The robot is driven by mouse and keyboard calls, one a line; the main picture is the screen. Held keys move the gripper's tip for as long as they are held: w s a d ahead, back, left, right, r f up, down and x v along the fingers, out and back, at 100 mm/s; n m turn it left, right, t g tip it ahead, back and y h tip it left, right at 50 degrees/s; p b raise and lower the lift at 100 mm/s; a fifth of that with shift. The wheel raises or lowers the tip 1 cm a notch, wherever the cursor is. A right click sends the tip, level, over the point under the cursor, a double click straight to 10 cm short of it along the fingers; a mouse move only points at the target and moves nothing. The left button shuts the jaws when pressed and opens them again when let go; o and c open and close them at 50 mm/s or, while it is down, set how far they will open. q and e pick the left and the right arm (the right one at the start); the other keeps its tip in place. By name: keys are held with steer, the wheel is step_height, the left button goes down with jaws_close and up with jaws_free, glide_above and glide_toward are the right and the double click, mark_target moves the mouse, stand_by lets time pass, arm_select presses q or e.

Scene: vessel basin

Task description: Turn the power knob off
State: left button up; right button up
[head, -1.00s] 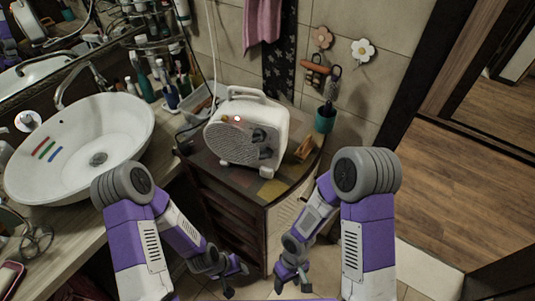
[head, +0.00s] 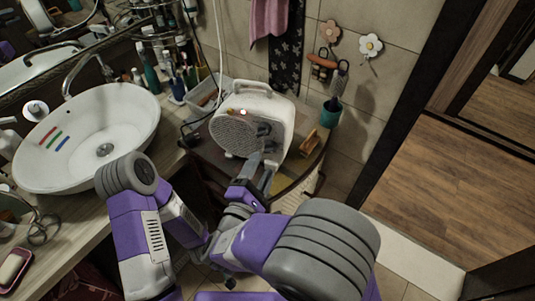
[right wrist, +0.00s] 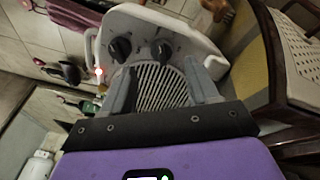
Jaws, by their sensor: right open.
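A white portable heater (head: 270,103) stands on the small cabinet, its grille facing front-left. A small red-orange light (head: 243,112) glows near its top. In the right wrist view the heater shows two dark knobs, one left (right wrist: 120,48) and one right (right wrist: 161,50), above a slatted grille (right wrist: 162,88). I cannot tell which is the power knob. My right gripper (head: 260,167) is open and empty in front of the heater's knob side; in the wrist view its fingers (right wrist: 160,85) stand apart below the knobs. My left gripper is mostly hidden low in the head view.
A white basin (head: 130,115) is at left on the counter. A teal cup (head: 331,113) and a small wooden item (head: 310,142) are right of the heater. Bottles (head: 150,72) stand behind it at left. Wooden floor (head: 460,200) is open at right.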

mark_target(269, 152)
steer(key=x, duration=0.5)
steer(key=shift+w+d, duration=0.1)
steer(key=shift+w, duration=0.1)
steer(key=c, duration=1)
steer(key=shift+c, duration=0.2)
steer(key=shift+n, duration=0.3)
steer(key=n+p, duration=0.3)
steer(key=n, duration=0.1)
steer(key=shift+r, duration=0.1)
steer(key=n+p, duration=0.3)
steer(key=n, duration=0.2)
steer(key=shift+p, duration=0.35)
steer(key=shift+n, duration=0.3)
